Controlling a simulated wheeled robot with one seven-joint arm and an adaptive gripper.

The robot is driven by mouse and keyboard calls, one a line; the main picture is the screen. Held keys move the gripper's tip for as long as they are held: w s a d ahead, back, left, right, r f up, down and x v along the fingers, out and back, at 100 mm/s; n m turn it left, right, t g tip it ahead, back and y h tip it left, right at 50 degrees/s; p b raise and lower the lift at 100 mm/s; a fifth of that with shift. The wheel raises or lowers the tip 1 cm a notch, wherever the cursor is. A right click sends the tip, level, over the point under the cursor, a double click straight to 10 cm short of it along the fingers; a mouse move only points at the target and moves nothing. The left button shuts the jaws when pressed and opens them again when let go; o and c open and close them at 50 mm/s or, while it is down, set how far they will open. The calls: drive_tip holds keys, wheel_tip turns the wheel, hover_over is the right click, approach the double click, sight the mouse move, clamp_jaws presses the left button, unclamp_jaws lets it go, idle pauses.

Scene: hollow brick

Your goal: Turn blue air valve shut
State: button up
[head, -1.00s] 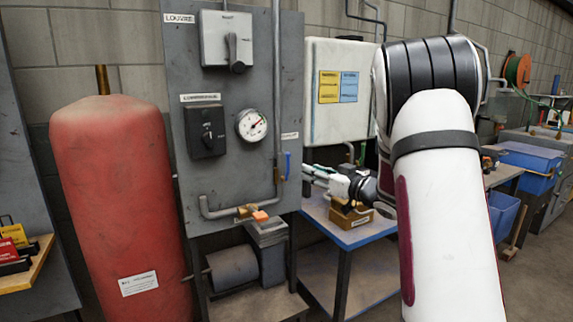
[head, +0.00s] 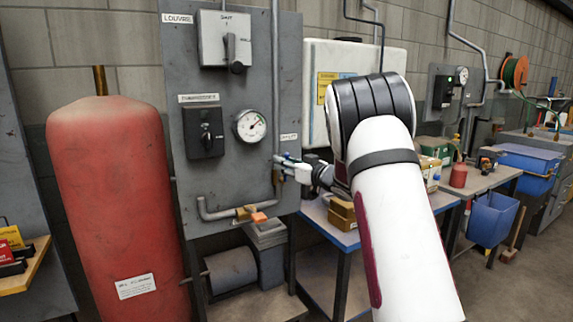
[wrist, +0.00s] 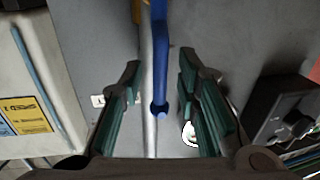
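The blue air valve handle (wrist: 160,68) shows in the wrist view as a bent blue lever running down from the top edge, in front of a grey vertical pipe (wrist: 148,128). My gripper (wrist: 159,74) is open, with one green-padded finger on each side of the lever. Gaps show between the lever and both fingers, so it is not clasped. In the head view my gripper (head: 284,166) is at the right edge of the grey panel, beside the pipe.
The grey panel (head: 240,95) carries a pressure gauge (head: 250,126), a black switch box (head: 203,131) and a grey lever box (head: 224,40). A red tank (head: 110,200) stands left. A blue-edged table (head: 340,238) with boxes is below my arm.

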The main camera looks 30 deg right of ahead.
drive_tip(key=shift+c, duration=0.4)
clamp_jaws()
drive_tip(key=shift+d, duration=0.15)
drive_tip(key=d+f+m+t+h+p, duration=0.2)
drive_tip(key=d+f+m+p, duration=0.3)
drive_tip(key=m, duration=1.5)
drive_tip(key=shift+d+f+t+h, duration=0.3)
drive_tip(key=shift+d+f+h, duration=0.3)
drive_tip(key=shift+f+h, duration=0.15)
drive_tip(key=shift+f, duration=0.15)
